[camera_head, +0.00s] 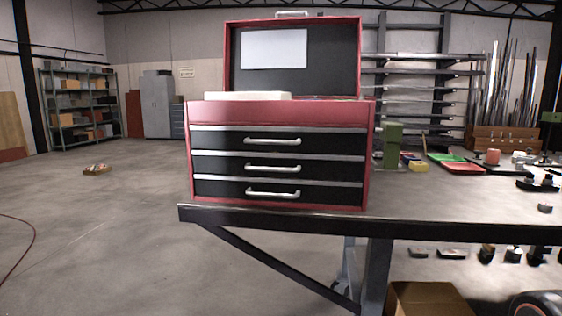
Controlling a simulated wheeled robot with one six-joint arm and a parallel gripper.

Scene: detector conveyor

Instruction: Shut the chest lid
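A red tool chest (280,112) with several dark drawers and silver handles stands upright on the left end of a dark workbench. Its lid (330,75) is open and stands roughly upright at the back of the chest. The lid's dark inner face carries a white sheet (273,48), and a silver handle (292,14) sits on its top edge. A pale flat object (247,96) shows at the chest's open top, toward the left; how deep it sits is hidden. The drawers look shut. My gripper is not in view.
The workbench (440,212) extends right, holding a green block (392,145), a red tray (456,162) and small parts. A cardboard box (430,299) stands below it. Open floor lies to the left, with a small item (97,169) on it. Shelves (78,105) stand far back.

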